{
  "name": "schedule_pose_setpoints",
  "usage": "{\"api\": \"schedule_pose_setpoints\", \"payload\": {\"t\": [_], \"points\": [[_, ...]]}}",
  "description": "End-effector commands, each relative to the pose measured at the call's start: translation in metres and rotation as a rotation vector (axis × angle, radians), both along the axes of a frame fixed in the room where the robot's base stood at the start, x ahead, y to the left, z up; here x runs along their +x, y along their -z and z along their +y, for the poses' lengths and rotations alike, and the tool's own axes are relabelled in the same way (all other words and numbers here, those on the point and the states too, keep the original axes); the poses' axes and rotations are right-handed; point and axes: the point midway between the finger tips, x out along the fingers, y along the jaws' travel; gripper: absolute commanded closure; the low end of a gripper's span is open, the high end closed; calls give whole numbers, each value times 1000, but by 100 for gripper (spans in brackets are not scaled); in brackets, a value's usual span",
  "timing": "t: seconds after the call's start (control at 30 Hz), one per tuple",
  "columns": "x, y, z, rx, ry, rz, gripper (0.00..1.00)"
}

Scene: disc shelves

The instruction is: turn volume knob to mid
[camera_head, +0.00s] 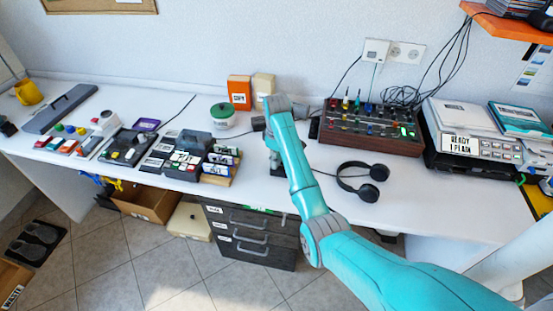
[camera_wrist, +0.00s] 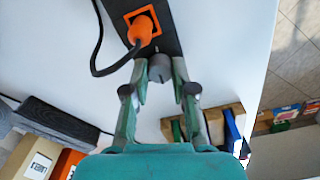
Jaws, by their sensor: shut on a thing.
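A grey round knob (camera_wrist: 160,67) sits at the end of a dark narrow panel (camera_wrist: 172,42) in the wrist view. I take it to be the volume knob. My gripper (camera_wrist: 160,78) has one green finger on each side of it, shut on it near the tips. In the head view, my arm hides the knob and most of my gripper. Part of a dark unit (camera_head: 278,169) shows beside the arm on the table.
An orange plug (camera_wrist: 142,27) with a black cable sits on the panel close to the knob. A mixer (camera_head: 368,130) and headphones (camera_head: 362,181) lie to the right. The front right tabletop is bare.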

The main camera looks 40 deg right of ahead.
Motion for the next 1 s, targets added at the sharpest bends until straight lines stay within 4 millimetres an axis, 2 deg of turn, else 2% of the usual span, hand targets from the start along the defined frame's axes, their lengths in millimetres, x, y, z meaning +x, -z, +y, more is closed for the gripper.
{"api": "schedule_pose_setpoints", "payload": {"t": [1.0], "points": [[0, 0, -1, 0, 965, 1, 100]]}}
